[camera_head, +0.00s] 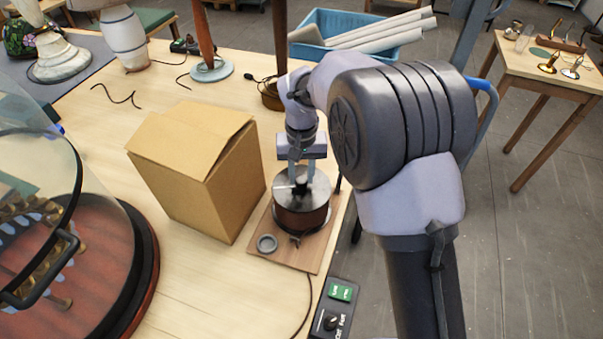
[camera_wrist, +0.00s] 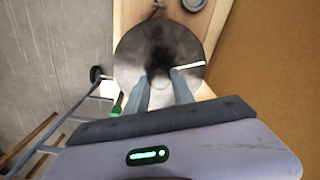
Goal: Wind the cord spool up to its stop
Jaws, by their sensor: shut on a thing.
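The cord spool (camera_head: 301,214) is a brown drum with a grey metal top disc and a dark knob on it. It stands on a wooden board near the table's front right edge. In the wrist view its round top disc (camera_wrist: 135,60) fills the upper middle, with a white mark on its right side. My gripper (camera_head: 301,180) comes down from above and is shut on the dark spool knob (camera_head: 302,187) at the disc's centre. In the wrist view the fingertips (camera_wrist: 160,75) meet the dark centre. The knob is mostly hidden between the fingers.
A cardboard box (camera_head: 195,170) stands close to the left of the spool. A small grey ring (camera_head: 267,243) lies on the board. A control box with a green label (camera_head: 340,292) sits at the front corner. A glass-covered round stand (camera_head: 100,270) fills the left. A blue bin (camera_head: 355,40) stands behind.

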